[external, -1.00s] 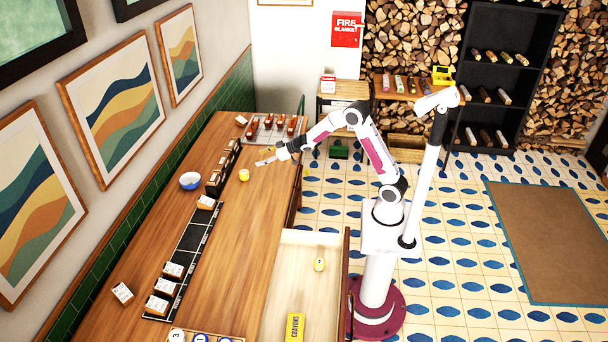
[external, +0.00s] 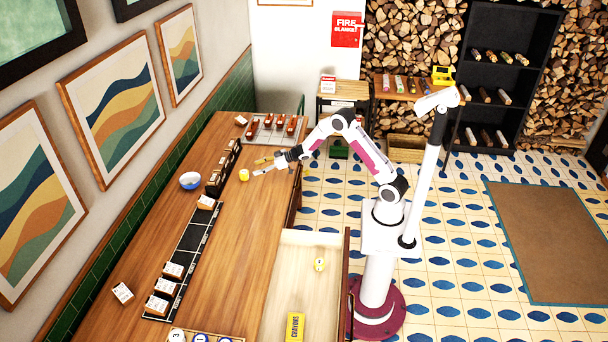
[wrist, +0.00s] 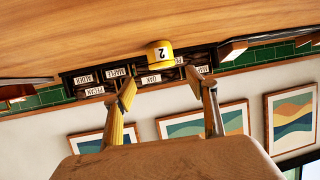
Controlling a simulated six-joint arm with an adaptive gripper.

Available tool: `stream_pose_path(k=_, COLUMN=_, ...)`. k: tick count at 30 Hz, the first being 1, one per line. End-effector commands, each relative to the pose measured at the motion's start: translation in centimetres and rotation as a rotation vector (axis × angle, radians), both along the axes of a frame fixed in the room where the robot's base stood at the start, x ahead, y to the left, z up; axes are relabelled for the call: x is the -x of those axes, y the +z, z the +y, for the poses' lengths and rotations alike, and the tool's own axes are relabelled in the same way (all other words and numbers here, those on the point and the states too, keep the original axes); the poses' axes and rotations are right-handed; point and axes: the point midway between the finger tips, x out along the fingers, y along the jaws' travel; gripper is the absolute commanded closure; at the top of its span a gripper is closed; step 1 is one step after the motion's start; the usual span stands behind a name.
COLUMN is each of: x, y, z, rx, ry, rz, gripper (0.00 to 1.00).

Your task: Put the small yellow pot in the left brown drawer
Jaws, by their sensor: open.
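The small yellow pot (external: 244,175) stands on the wooden counter. In the wrist view it (wrist: 160,56) appears upside down, marked "2", beyond and between the fingers. My gripper (external: 257,167) is open and empty, just right of the pot and apart from it; its two fingers also show in the wrist view (wrist: 162,92). An open drawer (external: 290,283) with a pale inside and brown edge is at the front of the counter. I cannot tell whether this is the left brown drawer.
A blue-white bowl (external: 190,180) and a dark labelled rack (external: 215,182) stand left of the pot. A black strip with labelled blocks (external: 187,250) runs along the counter. A tray with red-brown items (external: 272,129) is at the far end. The counter's right side is largely clear.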

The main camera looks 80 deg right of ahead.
Motion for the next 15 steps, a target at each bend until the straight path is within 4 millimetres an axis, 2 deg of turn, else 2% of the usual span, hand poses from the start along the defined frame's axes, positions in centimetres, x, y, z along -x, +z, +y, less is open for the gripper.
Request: stream_pose_path(k=15, x=-2.3, y=-1.0, z=0.4, rx=-0.001, ry=0.000, rz=0.000, gripper=0.43)
